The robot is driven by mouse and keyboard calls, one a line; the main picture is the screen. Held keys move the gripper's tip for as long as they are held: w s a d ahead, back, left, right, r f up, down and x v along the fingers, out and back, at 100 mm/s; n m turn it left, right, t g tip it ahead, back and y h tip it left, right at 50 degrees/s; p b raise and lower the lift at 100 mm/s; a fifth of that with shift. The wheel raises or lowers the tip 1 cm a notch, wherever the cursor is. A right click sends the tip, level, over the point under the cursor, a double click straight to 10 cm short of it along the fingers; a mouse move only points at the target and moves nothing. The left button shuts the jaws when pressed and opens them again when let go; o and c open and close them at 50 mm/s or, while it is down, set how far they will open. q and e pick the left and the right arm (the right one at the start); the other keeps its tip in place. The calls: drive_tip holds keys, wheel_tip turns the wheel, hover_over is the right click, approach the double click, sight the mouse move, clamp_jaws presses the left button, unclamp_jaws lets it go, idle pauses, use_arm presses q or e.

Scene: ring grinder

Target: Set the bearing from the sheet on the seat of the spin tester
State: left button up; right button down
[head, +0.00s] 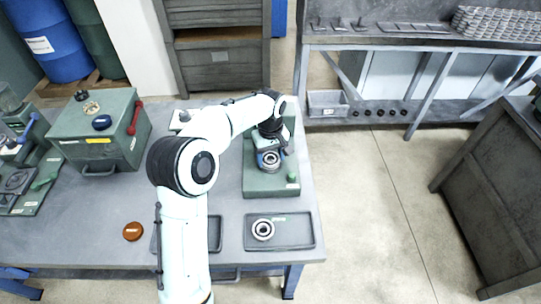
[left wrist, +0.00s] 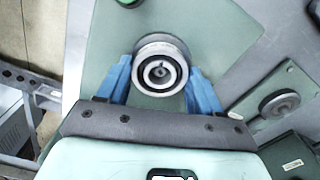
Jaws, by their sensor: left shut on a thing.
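My left gripper (head: 268,158) is shut on a ring bearing (left wrist: 160,74), with a blue finger on either side of it. The gripper is over the green spin tester (head: 262,187), which has a green button near its front right corner. In the left wrist view, a wider round rim shows just behind the held bearing, over the green plate (left wrist: 100,55). I cannot tell whether the bearing touches the seat, which is hidden behind it. Another bearing (head: 262,229) lies in a dark shallow tray (head: 295,233) in front of the tester. My right gripper is not in view.
A second dark tray (head: 214,233) is partly behind my left arm. An orange-brown disc (head: 133,231) lies on the grey table (head: 95,215). A green box with a red lever (head: 120,150) stands at the left. A low device with a round disc (left wrist: 279,104) is beside the tester.

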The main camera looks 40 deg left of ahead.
use_arm(q)
drive_tip(key=shift+f, duration=0.1)
drive_tip(key=o, duration=1.2)
drive_tip(key=shift+o, duration=0.2)
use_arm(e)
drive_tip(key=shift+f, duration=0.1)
use_arm(q)
wheel_tip(320, 180, up, 12)
drive_tip(key=p, duration=0.2)
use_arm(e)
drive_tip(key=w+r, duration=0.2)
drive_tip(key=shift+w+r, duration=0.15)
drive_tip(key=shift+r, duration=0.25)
